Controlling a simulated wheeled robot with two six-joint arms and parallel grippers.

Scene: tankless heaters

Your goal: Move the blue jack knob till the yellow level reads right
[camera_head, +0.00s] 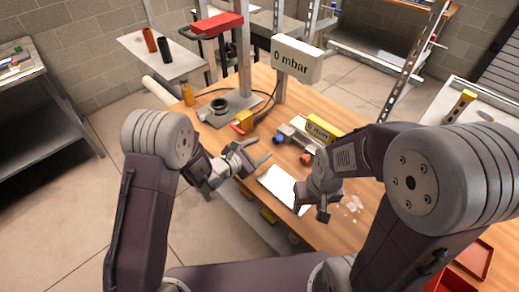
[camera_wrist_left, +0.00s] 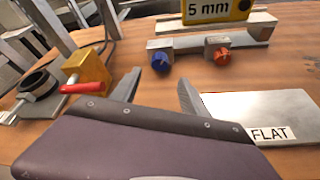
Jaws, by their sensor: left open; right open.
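The blue jack knob (camera_head: 278,139) is on the front of a grey metal bar on the workbench; it also shows in the left wrist view (camera_wrist_left: 161,62). The yellow level (camera_head: 324,128) rests on the bar behind the knobs, and its display reads 5 mm in the left wrist view (camera_wrist_left: 217,10). An orange knob (camera_wrist_left: 222,56) is to the right of the blue one. My left gripper (camera_head: 256,155) is open and empty, short of the blue knob, which lies ahead between its fingers in the wrist view. My right gripper (camera_head: 321,212) is open, over the bench to the right.
A white plate (camera_head: 284,189) marked FLAT lies in front of the bar. A yellow block with a red lever (camera_head: 243,122) is left of the knobs. A "0 mbar" sign (camera_head: 296,60) and a post stand behind. White scraps (camera_head: 352,204) lie at right.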

